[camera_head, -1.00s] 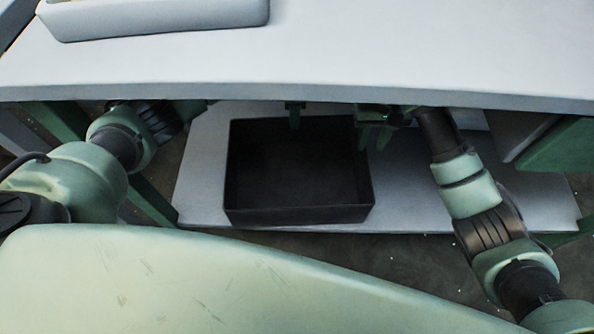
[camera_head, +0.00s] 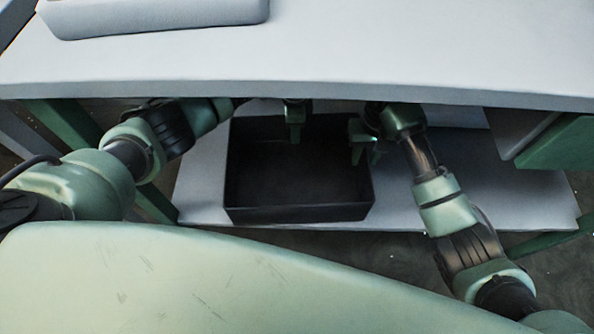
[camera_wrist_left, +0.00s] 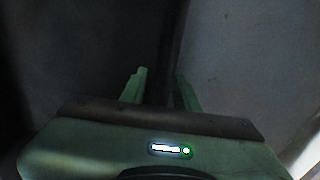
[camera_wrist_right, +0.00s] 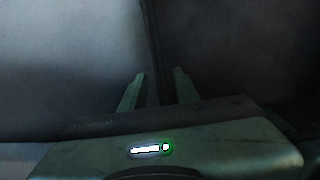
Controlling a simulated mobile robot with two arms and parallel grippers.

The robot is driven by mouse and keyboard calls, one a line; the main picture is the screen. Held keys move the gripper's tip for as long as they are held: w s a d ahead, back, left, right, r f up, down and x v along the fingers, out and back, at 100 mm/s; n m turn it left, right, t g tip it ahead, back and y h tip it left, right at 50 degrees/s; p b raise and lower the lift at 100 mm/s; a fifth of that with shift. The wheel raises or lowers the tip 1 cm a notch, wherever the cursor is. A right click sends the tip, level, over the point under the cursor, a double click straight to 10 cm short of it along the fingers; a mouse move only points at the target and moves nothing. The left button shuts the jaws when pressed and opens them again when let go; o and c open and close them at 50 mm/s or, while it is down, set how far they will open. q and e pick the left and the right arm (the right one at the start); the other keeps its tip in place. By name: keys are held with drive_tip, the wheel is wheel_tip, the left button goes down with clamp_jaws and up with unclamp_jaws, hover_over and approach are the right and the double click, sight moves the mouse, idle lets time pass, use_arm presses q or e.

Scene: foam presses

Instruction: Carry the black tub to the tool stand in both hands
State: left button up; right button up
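The black tub (camera_head: 297,213) is an open, empty-looking box on a pale lower shelf, under the front edge of the worktop. My left gripper (camera_head: 295,132) is at its far side, partly hidden by the worktop. In the left wrist view the gripper's fingers (camera_wrist_left: 163,75) stand apart with a dark tub wall (camera_wrist_left: 172,45) between them. My right gripper (camera_head: 364,155) is at the tub's right wall. In the right wrist view its fingers (camera_wrist_right: 159,74) are also apart, on either side of a wall edge (camera_wrist_right: 152,40). I cannot identify the tool stand.
The white worktop (camera_head: 330,55) overhangs the shelf (camera_head: 470,200) and carries a pale tray (camera_head: 155,22) at the upper left. A green panel (camera_head: 560,148) stands at the right, and a green leg (camera_head: 160,205) at the left. The shelf right of the tub is clear.

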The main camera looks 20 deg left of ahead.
use_arm(q)
clamp_jaws()
use_arm(e)
clamp_jaws()
idle(1.2)
